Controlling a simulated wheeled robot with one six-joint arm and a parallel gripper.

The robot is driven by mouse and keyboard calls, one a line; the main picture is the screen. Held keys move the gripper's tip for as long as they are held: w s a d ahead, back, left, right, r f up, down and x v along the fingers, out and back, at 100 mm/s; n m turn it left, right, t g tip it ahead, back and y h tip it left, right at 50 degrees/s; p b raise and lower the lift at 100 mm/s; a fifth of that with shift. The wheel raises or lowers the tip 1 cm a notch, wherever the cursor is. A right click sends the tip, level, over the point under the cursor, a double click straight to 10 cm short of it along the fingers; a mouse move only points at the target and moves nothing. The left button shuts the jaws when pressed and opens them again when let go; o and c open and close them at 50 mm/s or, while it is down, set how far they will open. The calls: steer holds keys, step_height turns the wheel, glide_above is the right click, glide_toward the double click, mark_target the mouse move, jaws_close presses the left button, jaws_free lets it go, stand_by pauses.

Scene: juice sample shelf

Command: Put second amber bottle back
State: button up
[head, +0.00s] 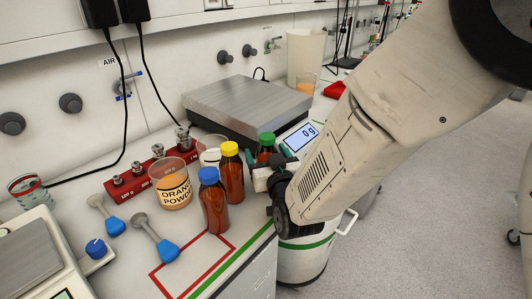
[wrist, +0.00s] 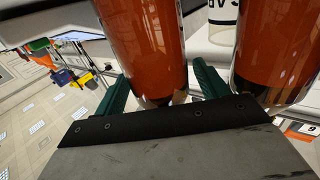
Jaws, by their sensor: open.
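Three amber bottles stand upright on the bench: a blue-capped one (head: 215,212) in front, a yellow-capped one (head: 231,180) behind it, and a green-capped one (head: 265,153) farther back by the scale. My gripper (head: 268,157) is at the green-capped bottle, its green fingers on either side of it. In the wrist view an amber bottle (wrist: 145,40) stands between the open fingers, and a second amber bottle (wrist: 275,50) is close beside the right finger. The lower part of the green-capped bottle is hidden by my gripper in the head view.
A red outlined square (head: 192,265) on the bench is empty. The scale (head: 245,103) behind reads 0 g. A green line marks the bench edge.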

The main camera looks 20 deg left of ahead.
steer(key=v, duration=1.1)
steer(key=w+d+r+m+g+h, duration=0.2)
steer(key=d+g+h, duration=0.1)
steer(key=d, duration=0.6)
steer(key=w+d+r+m+g+h, duration=0.1)
steer(key=d+r+g+h, duration=0.2)
steer(key=d, duration=0.7)
steer(key=s+d+r+m+g+h, duration=0.2)
steer(key=s+d+g, duration=0.2)
steer(key=s+d, duration=0.5)
steer(key=s+d+r+m+g+h, duration=0.1)
steer(key=s+d+r+g+h, duration=0.1)
steer(key=s+d, duration=0.8)
steer(key=shift+s+r+m+g, duration=0.25)
steer(key=shift+s+m+g, duration=0.15)
steer(key=shift+s+g, duration=0.45)
steer(key=shift+w+a, duration=0.1)
